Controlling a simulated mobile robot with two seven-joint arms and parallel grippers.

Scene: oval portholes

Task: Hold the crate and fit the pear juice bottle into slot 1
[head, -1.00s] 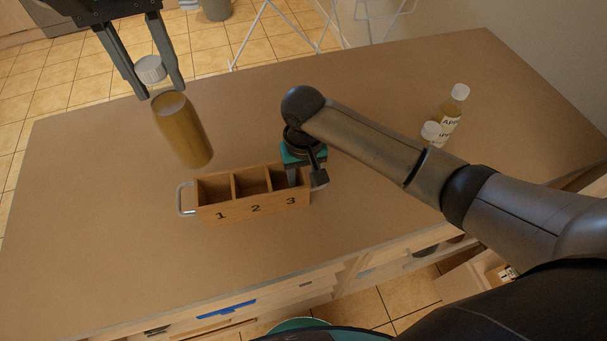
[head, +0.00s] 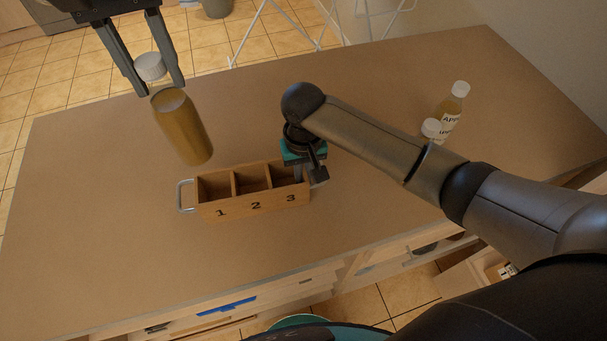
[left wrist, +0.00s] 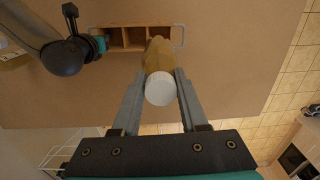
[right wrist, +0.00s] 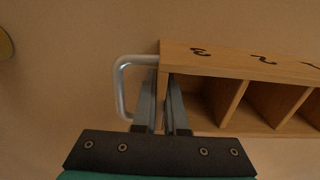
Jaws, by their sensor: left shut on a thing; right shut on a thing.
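The bottle (head: 182,128), amber with a white cap, hangs tilted from my left gripper (head: 152,72), which is shut on its cap end. Its label does not show. Its lower end is above and behind the slot 1 end of the crate, apart from it. The left wrist view shows the cap (left wrist: 160,88) between the fingers. The wooden crate (head: 253,202) has three empty-looking slots marked 1, 2, 3, with slot 1 at left. My right gripper (right wrist: 163,100) is shut on the crate's end wall beside slot 3, one finger inside the slot. My right wrist partly hides that end.
The brown table (head: 120,240) is clear in front and left of the crate. A white rack (head: 285,30) stands beyond the back edge.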

